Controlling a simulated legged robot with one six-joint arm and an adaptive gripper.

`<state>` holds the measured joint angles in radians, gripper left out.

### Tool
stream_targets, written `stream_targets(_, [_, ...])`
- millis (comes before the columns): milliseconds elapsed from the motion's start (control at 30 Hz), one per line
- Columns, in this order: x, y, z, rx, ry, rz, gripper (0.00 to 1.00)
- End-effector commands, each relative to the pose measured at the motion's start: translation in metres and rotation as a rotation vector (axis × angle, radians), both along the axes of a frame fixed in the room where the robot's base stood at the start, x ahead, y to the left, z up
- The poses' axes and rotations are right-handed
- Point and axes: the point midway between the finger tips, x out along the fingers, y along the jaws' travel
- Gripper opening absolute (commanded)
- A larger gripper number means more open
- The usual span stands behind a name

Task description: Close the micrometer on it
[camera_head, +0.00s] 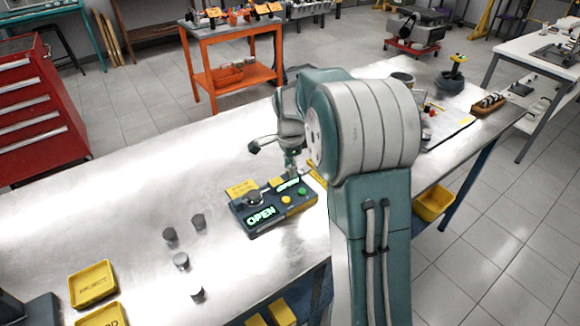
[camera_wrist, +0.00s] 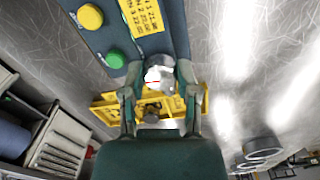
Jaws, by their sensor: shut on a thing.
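The micrometer station (camera_head: 272,217) is a dark box on the metal bench, with a lit green OPEN display (camera_head: 261,215), a green button (camera_head: 302,191) and a yellow button (camera_head: 286,199). A round grey piece (camera_head: 253,198) sits on its left part. My gripper (camera_head: 291,165) is at the far side of the box, mostly hidden by my arm in the head view. In the wrist view my gripper (camera_wrist: 158,88) is shut on a small shiny metal piece (camera_wrist: 158,78) close to the box's edge. Whether this piece belongs to the micrometer, I cannot tell.
Several small grey cylinders (camera_head: 181,261) stand left of the box. Yellow bins (camera_head: 93,285) lie at the bench's left front. The bench's left middle is clear.

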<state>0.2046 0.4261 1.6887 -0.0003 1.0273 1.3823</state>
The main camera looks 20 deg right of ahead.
Motion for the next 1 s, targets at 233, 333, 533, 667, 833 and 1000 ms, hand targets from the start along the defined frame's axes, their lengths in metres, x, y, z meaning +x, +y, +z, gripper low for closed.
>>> stream_targets(233, [0.0005, 0.0, -0.0009, 0.0, -0.002, 0.234, 0.0])
stream_targets(333, [0.0004, 0.0, -0.0009, 0.0, -0.002, 0.329, 0.0])
stream_targets(533, [0.0003, 0.0, -0.0009, 0.0, -0.003, 0.519, 0.0])
stream_targets(667, [0.0003, -0.0001, -0.0008, -0.001, -0.002, 0.642, 0.0])
stream_targets(833, [0.0002, -0.0002, -0.0007, 0.0, -0.003, 0.804, 0.0])
stream_targets(1000, [0.0002, -0.0003, -0.0007, -0.001, -0.003, 0.966, 0.0])
